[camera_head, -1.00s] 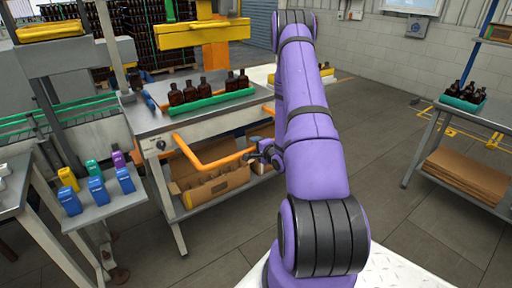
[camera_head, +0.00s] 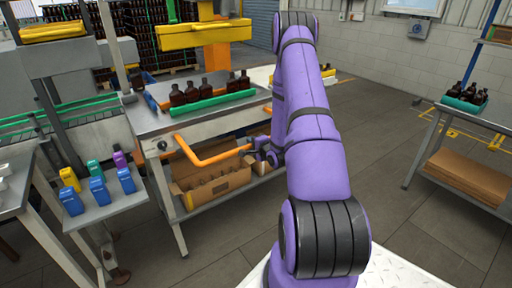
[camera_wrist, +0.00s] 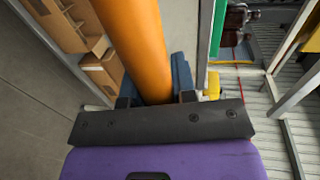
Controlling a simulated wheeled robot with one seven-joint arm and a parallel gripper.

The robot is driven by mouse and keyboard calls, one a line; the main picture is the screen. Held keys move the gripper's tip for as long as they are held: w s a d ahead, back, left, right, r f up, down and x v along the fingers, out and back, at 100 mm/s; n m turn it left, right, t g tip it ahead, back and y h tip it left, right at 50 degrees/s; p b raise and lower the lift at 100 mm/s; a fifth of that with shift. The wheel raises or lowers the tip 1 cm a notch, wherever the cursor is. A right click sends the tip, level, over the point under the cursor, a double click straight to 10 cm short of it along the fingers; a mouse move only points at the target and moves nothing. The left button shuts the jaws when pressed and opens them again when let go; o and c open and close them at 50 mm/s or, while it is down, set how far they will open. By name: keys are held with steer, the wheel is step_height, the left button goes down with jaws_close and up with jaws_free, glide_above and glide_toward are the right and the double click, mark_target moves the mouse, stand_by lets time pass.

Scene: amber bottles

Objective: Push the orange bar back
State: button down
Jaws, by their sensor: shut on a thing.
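The orange bar (camera_head: 207,160) is a bent tube at the front of the metal work table (camera_head: 185,116). Its right end reaches my gripper (camera_head: 262,150). In the wrist view the orange bar (camera_wrist: 137,45) runs down between the two dark fingers of my gripper (camera_wrist: 155,92), which is shut on it. The fingertips are partly hidden by the gripper body. Several amber bottles (camera_head: 192,92) stand in a row on the table behind a green strip (camera_head: 212,104).
Open cardboard boxes (camera_head: 211,186) sit on the shelf below the bar. Another table (camera_head: 478,116) with bottles stands at the right. The floor (camera_head: 385,175) between the tables is clear.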

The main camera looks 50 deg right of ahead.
glide_toward(225, 123)
steer(key=x, duration=0.4)
steer(key=shift+w+d+f, duration=0.1)
steer(key=shift+d+f, duration=0.05)
steer(key=shift+x, duration=0.85)
steer(key=shift+w+r, duration=0.15)
steer(key=shift+r, duration=0.2)
steer(key=c, duration=1.1)
jaws_free()
steer(key=shift+w, duration=0.15)
steer(key=shift+o, duration=0.9)
steer(key=v, duration=1)
steer(key=shift+s, duration=0.45)
